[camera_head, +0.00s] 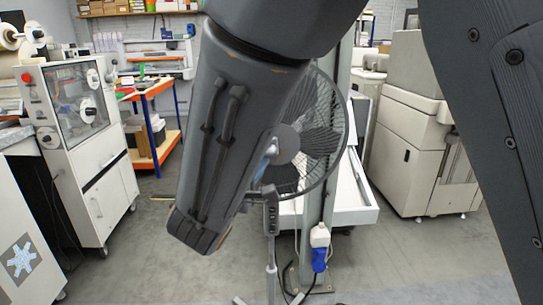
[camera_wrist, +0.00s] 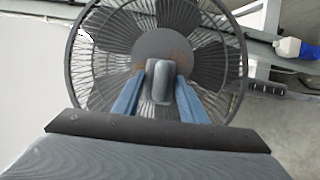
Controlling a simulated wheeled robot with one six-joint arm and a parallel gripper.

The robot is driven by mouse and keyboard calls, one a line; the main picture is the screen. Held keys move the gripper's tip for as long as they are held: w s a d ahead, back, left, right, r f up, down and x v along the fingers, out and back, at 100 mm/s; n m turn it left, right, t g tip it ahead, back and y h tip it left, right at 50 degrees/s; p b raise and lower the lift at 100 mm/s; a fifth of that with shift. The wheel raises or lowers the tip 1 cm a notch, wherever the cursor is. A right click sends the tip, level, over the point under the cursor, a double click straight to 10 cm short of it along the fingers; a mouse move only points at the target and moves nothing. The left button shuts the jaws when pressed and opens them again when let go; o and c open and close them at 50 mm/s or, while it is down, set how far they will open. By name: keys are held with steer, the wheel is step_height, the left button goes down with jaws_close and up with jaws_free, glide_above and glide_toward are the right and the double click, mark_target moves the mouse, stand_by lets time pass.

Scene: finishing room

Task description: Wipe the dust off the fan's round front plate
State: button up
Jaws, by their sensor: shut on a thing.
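The fan (camera_head: 335,112) stands upright on a pole, its wire guard partly hidden behind my arm in the head view. Its grey round front plate (camera_head: 287,143) shows at the guard's centre. In the wrist view the plate (camera_wrist: 160,43) is grey with brownish dust patches along its lower part. My gripper (camera_wrist: 158,88), with blue fingers, is shut on a rounded grey-blue pad (camera_wrist: 157,70). The pad overlaps the plate's lower middle in the wrist view; I cannot tell whether it touches. In the head view my arm hides most of the gripper and the pad.
A white machine cabinet (camera_head: 85,150) stands left, and a beige machine (camera_head: 412,150) right. A blue-legged bench (camera_head: 150,125) is behind. Grey floor (camera_head: 150,255) is open at front left.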

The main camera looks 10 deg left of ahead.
steer(key=shift+s+a, duration=0.2)
steer(key=shift+a, duration=0.7)
steer(key=shift+s+r, duration=0.1)
steer(key=shift+r, duration=0.75)
steer(key=shift+w+d+b, duration=0.3)
steer(key=shift+d+b, duration=0.3)
steer(key=shift+d, duration=0.2)
steer(key=shift+w+d+b, duration=0.25)
steer(key=shift+d+b, duration=0.3)
steer(key=shift+d, duration=0.25)
steer(key=shift+w+d+b, duration=0.15)
steer(key=shift+d+b, duration=0.2)
steer(key=shift+d, duration=0.2)
steer(key=shift+w+d+b, duration=0.15)
steer(key=shift+d+b, duration=0.2)
steer(key=shift+d, duration=0.2)
steer(key=c, duration=0.4)
steer(key=shift+w+d+b, duration=0.25)
steer(key=shift+d+b, duration=0.3)
steer(key=shift+d, duration=0.25)
steer(key=shift+w+d+b, duration=0.25)
steer(key=shift+d+b, duration=0.25)
steer(key=shift+d, duration=0.25)
steer(key=shift+w+d+b, duration=0.25)
steer(key=shift+d+b, duration=0.3)
steer(key=shift+d, duration=0.25)
steer(key=shift+s, duration=0.1)
